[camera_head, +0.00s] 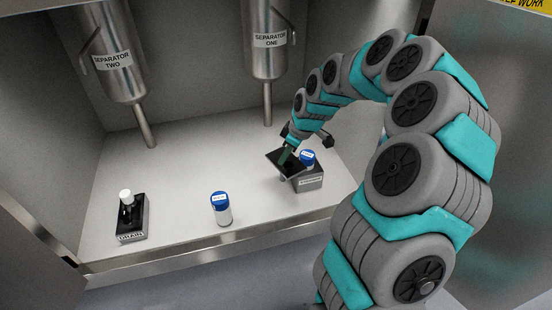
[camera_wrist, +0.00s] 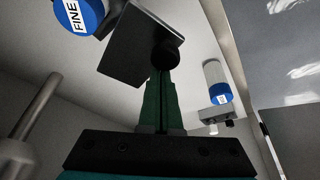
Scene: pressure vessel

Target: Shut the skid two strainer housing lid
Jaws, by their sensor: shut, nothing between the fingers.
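The strainer housing (camera_head: 309,184) is a small grey labelled box at the right of the cabinet floor. Its dark, flat lid (camera_head: 275,161) is raised at a tilt on the box's left side. A blue-capped cartridge (camera_head: 307,156) shows at the housing beside the lid. My gripper (camera_head: 285,157) is at the lid, fingers shut and empty. In the wrist view the fingertips (camera_wrist: 163,72) are close to the dark lid plate (camera_wrist: 135,45) and a round black knob (camera_wrist: 165,55). I cannot tell whether they touch. A blue cap marked FINE (camera_wrist: 82,14) is near the plate.
A drain block (camera_head: 131,220) with a white-topped knob is at the left. The Separator Two (camera_head: 110,62) and Separator One (camera_head: 268,40) vessels hang behind. A metal sill (camera_head: 190,244) edges the front.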

